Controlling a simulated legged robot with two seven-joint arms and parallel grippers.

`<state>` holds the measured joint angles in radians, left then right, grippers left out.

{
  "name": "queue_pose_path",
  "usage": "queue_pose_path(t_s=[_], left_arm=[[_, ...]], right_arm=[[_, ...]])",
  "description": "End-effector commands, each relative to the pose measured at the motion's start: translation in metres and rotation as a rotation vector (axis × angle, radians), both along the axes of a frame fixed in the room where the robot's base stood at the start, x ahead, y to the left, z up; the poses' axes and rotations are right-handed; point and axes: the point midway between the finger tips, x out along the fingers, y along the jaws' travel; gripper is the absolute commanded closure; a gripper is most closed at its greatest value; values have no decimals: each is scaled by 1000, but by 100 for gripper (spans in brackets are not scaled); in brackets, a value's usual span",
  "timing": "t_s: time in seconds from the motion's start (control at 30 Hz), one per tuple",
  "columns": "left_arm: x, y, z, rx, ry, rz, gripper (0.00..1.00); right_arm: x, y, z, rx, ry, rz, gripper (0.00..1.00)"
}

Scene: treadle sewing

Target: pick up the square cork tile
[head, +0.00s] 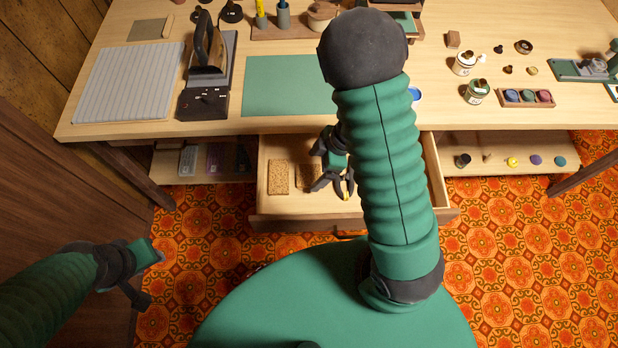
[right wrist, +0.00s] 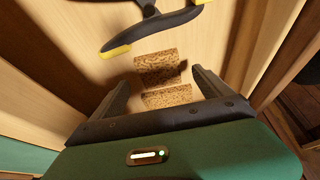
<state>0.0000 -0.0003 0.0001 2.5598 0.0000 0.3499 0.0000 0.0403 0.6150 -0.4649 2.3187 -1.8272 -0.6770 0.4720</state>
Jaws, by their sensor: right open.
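Two brown speckled cork tiles lie in the open drawer (head: 300,207) in the head view. The left cork tile (head: 278,177) shows whole and looks longer than wide. The right cork tile (head: 305,176) is partly covered by my right gripper (head: 335,182). The right wrist view shows cork pieces, one farther (right wrist: 155,57) and one nearer (right wrist: 167,97), with a dark band between them. They appear between my right gripper's open, empty fingers. I cannot tell which one is square. My left gripper (head: 150,275) is over the floor at lower left, away from the drawer; its opening is unclear.
A dark curved item with yellow tips (right wrist: 150,30) shows beyond the cork in the right wrist view. The tabletop above the drawer holds an iron (head: 208,55), a green mat (head: 285,85) and small jars (head: 476,92).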

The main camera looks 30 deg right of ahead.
Motion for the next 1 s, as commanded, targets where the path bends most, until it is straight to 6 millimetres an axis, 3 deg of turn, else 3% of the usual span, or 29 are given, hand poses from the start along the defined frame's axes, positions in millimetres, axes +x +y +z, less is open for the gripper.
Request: queue_pose_path(t_s=[0.03, 0.1, 0.33, 0.83, 1.0], left_arm=[[0, 0, -17, 0, 0, 0, 64], [0, 0, -22, 0, 1, 0, 64], [0, 0, -19, 0, 0, 0, 64], [0, 0, -19, 0, 1, 0, 64], [0, 0, -19, 0, 1, 0, 64]], right_arm=[[1, 1, -20, 0, 2, 1, 11], [4, 6, -28, 2, 1, 2, 11], [5, 8, -27, 0, 1, 0, 11], [5, 8, -27, 1, -1, 0, 75], [5, 8, -27, 1, -1, 0, 76]])
